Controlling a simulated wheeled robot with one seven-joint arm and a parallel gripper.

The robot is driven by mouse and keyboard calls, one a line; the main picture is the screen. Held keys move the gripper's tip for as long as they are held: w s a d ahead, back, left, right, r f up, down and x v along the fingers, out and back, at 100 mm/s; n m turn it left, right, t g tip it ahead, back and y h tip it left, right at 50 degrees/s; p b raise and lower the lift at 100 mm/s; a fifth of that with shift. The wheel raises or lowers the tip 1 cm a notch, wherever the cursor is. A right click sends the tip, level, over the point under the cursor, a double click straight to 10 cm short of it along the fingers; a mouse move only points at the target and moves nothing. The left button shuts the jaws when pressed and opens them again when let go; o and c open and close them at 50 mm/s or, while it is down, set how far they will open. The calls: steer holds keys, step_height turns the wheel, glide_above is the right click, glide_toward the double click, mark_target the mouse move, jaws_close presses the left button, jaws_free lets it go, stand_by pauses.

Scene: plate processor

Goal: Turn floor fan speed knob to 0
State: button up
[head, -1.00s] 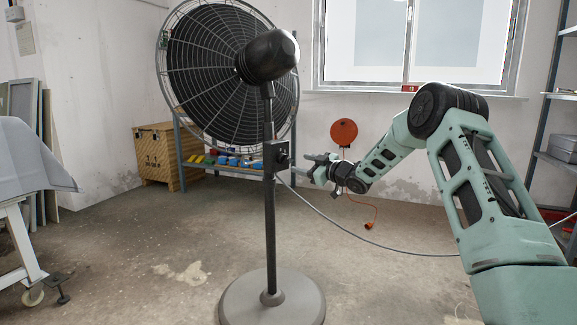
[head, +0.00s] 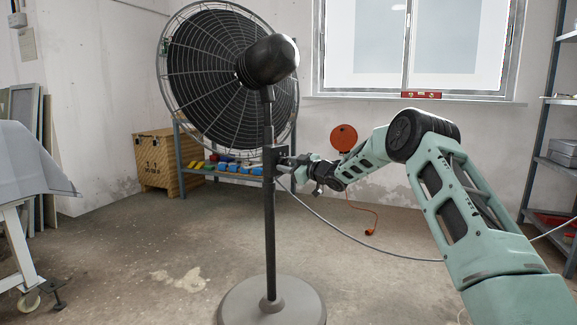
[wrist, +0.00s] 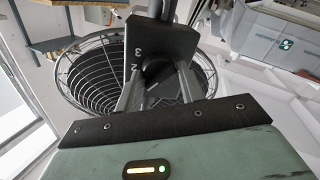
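The floor fan (head: 232,75) stands on a pole with a round grey base (head: 272,302). Its dark control box (head: 268,160) is on the pole. My gripper (head: 288,166) is at the right side of the box. In the wrist view my gripper (wrist: 160,76) has its fingers apart, one on each side of the knob. Contact with the knob is not clear. The 0 mark and the knob's pointer are not readable.
A grey cable (head: 370,240) runs from the fan toward the right. An orange reel (head: 343,137) hangs on the back wall. A wooden crate (head: 155,162) and a low shelf with coloured items stand behind the fan. The floor around the fan base is clear.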

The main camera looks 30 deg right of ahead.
steer(key=shift+d+r, duration=0.1)
steer(key=shift+r, duration=0.05)
steer(key=n, duration=0.3)
steer(key=shift+n, duration=0.3)
steer(key=shift+r+n+g+h, duration=0.1)
steer(key=shift+n+g+h, duration=0.2)
steer(key=shift+n, duration=1.7)
steer(key=shift+d, duration=0.1)
steer(key=o, duration=0.9)
steer(key=shift+s, duration=0.1)
steer(key=p+v, duration=0.3)
steer(key=v, duration=1.4)
steer(key=shift+s, duration=0.1)
